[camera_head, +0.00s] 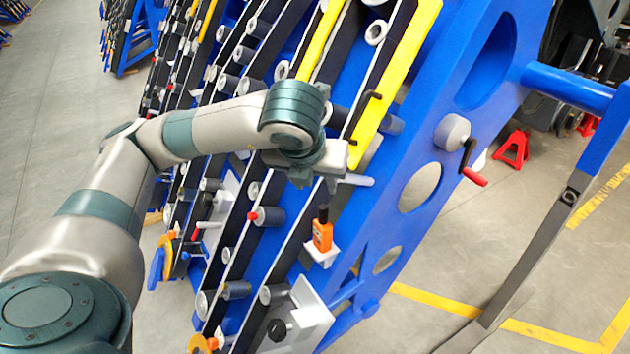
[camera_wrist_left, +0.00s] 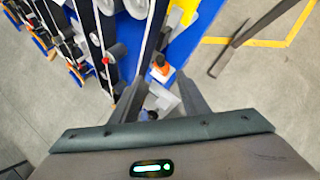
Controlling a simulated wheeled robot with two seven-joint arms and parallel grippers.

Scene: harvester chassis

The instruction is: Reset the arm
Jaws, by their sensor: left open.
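My left arm comes in from the left in the head view and is bent, with its forearm level across the blue chassis. My left gripper (camera_head: 350,180) is in front of the chassis, above and to the right of an orange device (camera_head: 322,233). In the left wrist view, the two fingers of the left gripper (camera_wrist_left: 162,98) are spread apart with nothing held between them. The orange device also shows beyond the fingertips in the left wrist view (camera_wrist_left: 159,69). My right gripper is not in either view.
The blue chassis (camera_head: 465,50) has black rails, grey rollers, yellow strips and a crank with a red handle (camera_head: 474,177). A red stand (camera_head: 513,149) is on the floor at right. A dark bar (camera_head: 525,255) slants at right. Bare floor lies at left (camera_head: 50,110).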

